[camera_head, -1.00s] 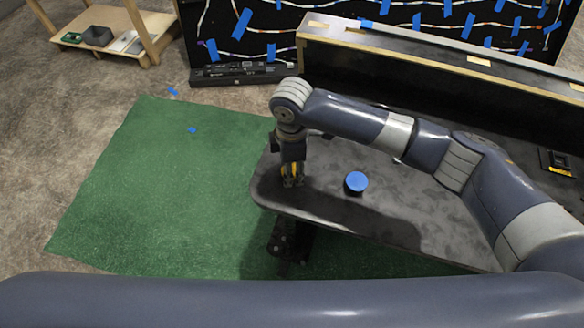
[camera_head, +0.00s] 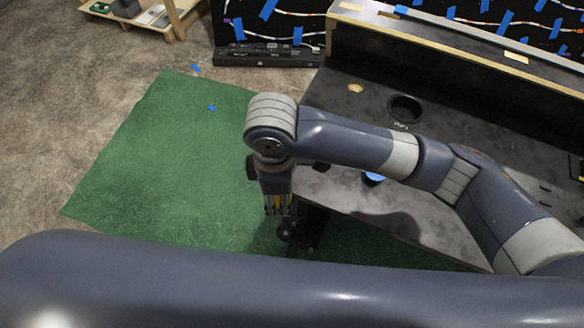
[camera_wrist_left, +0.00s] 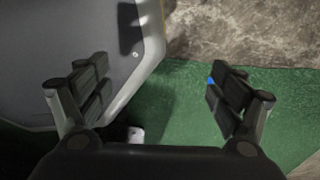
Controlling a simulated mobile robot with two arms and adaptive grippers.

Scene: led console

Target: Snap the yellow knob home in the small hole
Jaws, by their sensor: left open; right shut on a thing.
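My right gripper (camera_head: 277,206) points down just off the left end of the dark table. It is shut on the yellow knob (camera_head: 273,201), of which only a sliver shows between the fingers. A dark round ring or hole (camera_head: 405,108) is in the console surface behind my right arm. A smaller tan round spot (camera_head: 355,88) lies to its left; I cannot tell whether it is a hole. A blue knob (camera_head: 374,178) is mostly hidden behind my right forearm. My left gripper (camera_wrist_left: 155,95) is open and empty in the left wrist view.
A raised wood-edged ledge (camera_head: 440,45) runs along the back of the dark table (camera_head: 345,190). A green mat (camera_head: 150,160) covers the floor at left. A wooden shelf (camera_head: 180,25) stands at the back left. My left arm crosses the bottom of the head view.

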